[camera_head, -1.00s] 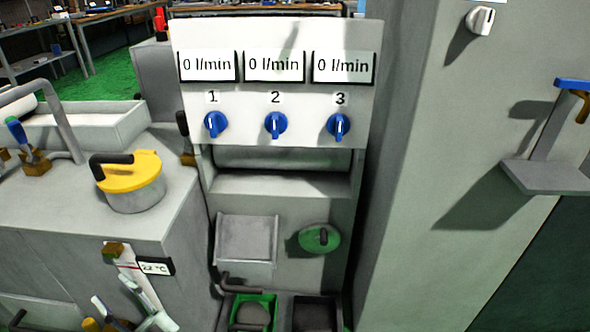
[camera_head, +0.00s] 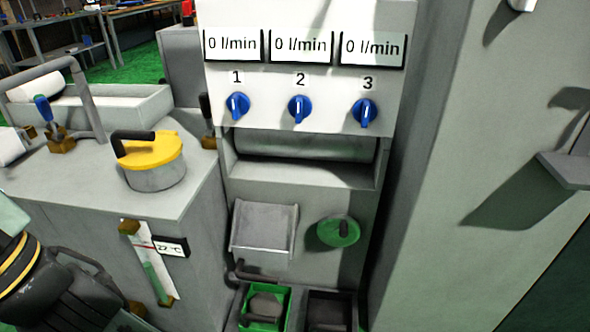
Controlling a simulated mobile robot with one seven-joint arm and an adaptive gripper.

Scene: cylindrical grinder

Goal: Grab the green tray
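The green tray (camera_head: 286,307) is a small open box at the bottom centre, partly cut off by the lower picture edge. A grey rounded lump (camera_head: 265,306) lies in it. A dark bent pipe or handle (camera_head: 252,276) passes just above its back left edge. Black parts of my arm with yellow rings (camera_head: 22,268) show at the lower left. A dark ribbed part beside them looks like my gripper (camera_head: 75,298). It is well left of the tray and apart from it. Its fingertips cannot be made out, so I cannot tell whether it is open or shut.
A dark tray (camera_head: 352,298) stands right beside the green one. Above them are a grey sloped chute (camera_head: 264,228) and a round green cap (camera_head: 338,232). The cabinet with the temperature scale (camera_head: 150,262) is at the left. A tall grey wall (camera_head: 455,150) rises at the right.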

